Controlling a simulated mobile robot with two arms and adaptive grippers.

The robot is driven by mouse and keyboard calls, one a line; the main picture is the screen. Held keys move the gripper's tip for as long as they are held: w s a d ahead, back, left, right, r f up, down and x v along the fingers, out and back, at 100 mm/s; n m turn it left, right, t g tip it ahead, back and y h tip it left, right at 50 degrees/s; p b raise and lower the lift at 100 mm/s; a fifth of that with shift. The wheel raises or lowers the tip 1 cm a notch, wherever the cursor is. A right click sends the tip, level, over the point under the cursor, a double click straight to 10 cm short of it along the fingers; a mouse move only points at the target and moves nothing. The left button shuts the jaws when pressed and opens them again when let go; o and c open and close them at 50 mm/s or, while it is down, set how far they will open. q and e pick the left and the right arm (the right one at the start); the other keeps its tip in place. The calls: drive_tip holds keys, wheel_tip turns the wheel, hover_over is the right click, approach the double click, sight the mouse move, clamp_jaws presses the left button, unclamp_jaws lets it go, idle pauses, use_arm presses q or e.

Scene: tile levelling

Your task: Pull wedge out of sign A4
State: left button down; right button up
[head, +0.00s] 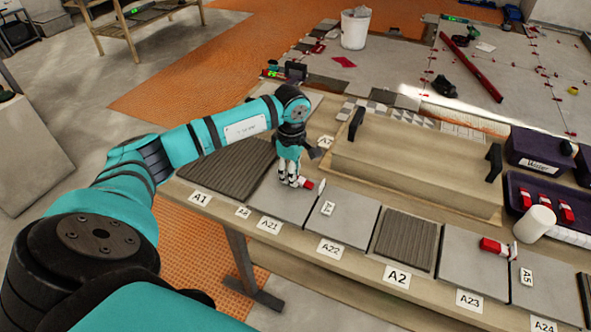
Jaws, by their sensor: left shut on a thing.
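My left gripper (291,182) reaches down from the left to the tiles on the bench and is shut on a red wedge (307,184). The wedge lies at the seam between two grey tiles, and its grip end is partly hidden by the fingers. A white clip piece (321,187) stands at its right end. A small sign (328,208) lies on the tile just right of the wedge; it seems to read A4, but the print is tiny. My right gripper is not in view.
A second red wedge (494,246) sits by sign A5 (526,277). A wooden box with black handles (420,165) stands behind the tiles. Purple bins (540,150) and a white cup (535,223) are at the right. Signs A21 (269,226) and A22 (330,250) line the front edge.

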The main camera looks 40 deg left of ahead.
use_arm(q)
drive_tip(key=shift+r+p, duration=1.9)
drive_tip(key=shift+r, duration=1.1)
